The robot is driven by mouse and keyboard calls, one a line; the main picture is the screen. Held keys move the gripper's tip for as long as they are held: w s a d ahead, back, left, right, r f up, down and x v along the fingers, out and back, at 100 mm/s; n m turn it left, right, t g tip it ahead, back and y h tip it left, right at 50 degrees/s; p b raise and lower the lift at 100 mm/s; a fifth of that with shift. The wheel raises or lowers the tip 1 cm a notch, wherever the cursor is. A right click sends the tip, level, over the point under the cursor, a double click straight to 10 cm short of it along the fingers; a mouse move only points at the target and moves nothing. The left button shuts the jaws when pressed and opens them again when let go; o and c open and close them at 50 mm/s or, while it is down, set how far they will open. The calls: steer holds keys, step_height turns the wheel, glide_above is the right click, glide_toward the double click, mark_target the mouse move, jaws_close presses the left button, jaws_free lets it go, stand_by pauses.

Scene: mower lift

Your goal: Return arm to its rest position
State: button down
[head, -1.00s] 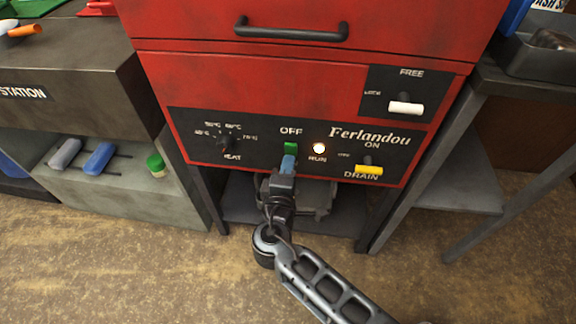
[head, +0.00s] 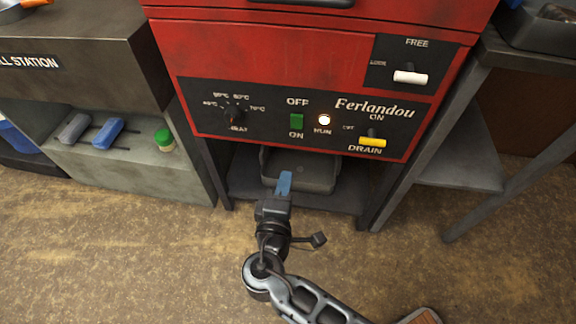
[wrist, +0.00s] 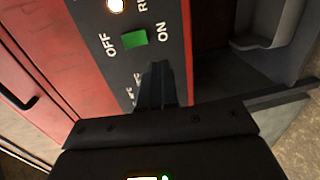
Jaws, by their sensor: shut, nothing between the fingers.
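My gripper (head: 284,183) is shut with nothing in it. Its blue fingertips point towards the red machine, below the front panel and in front of the dark tray under it. In the wrist view my gripper (wrist: 158,85) shows dark fingers together, beside the OFF/ON label. The green OFF/ON switch (head: 296,121) is on the black panel, clear of the fingers; it also shows in the wrist view (wrist: 134,39). The round RUN lamp (head: 324,119) is lit. My arm reaches in from the bottom right of the head view.
The red machine (head: 260,55) carries a heat knob (head: 235,115), a yellow drain lever (head: 372,142) and a white lever (head: 410,77). A dark tray (head: 315,178) sits beneath it. A grey bench (head: 110,165) is at left, a metal table (head: 460,170) at right. Open floor lies in front.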

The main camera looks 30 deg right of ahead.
steer(key=shift+s+a, duration=0.3)
steer(key=shift+s, duration=0.15)
steer(key=shift+f, duration=0.1)
steer(key=s+d+f+m+g+y, duration=0.15)
steer(key=s+y, duration=0.35)
steer(key=s, duration=0.7)
steer(key=s+f+m+g+y, duration=0.1)
steer(key=s+f+m+y, duration=0.25)
steer(key=s, duration=0.75)
steer(key=s+d+r+m+t, duration=0.1)
steer(key=s+r+m, duration=0.15)
steer(key=r, duration=0.45)
steer(key=s+d+r+m+t+y, duration=0.1)
steer(key=s+d+r+t, duration=0.1)
steer(key=s+r, duration=0.35)
steer(key=s+d+r+m+t, duration=0.1)
steer(key=s+r+m, duration=0.1)
steer(key=r, duration=0.7)
step_height(320, 180, up, 14)
steer(key=p, duration=1.4)
steer(key=shift+d+r+p, duration=0.15)
steer(key=shift+r+p, duration=0.1)
steer(key=shift+p, duration=0.05)
